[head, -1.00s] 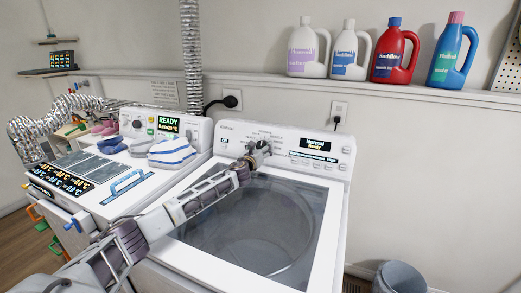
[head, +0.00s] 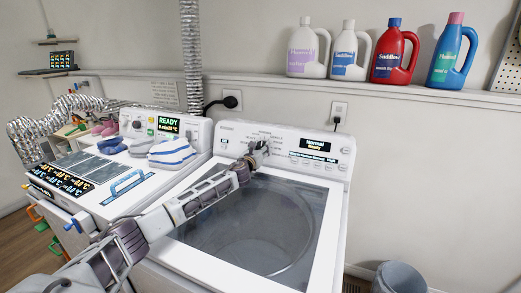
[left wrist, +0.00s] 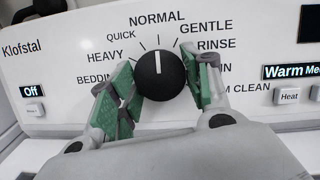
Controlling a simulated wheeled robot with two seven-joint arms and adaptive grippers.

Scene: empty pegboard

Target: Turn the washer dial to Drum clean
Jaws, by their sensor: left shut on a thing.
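The washer (head: 335,190) has a white control panel with a round black dial (left wrist: 160,76). The dial's white pointer line stands straight up towards NORMAL. The panel display (head: 314,144) shows Normal in the head view. The DRUM CLEAN label (left wrist: 250,88) is at the lower right of the dial, its first letters hidden by a finger. My left gripper (head: 258,150) is shut on the dial, with its green-padded fingers on the left and right sides. In the head view the gripper hides most of the dial. My right gripper is not in view.
Several detergent bottles (head: 395,50) stand on the ledge above. A grey bin (head: 400,277) is at the lower right. Room above the washer's glass lid is free apart from my arm.

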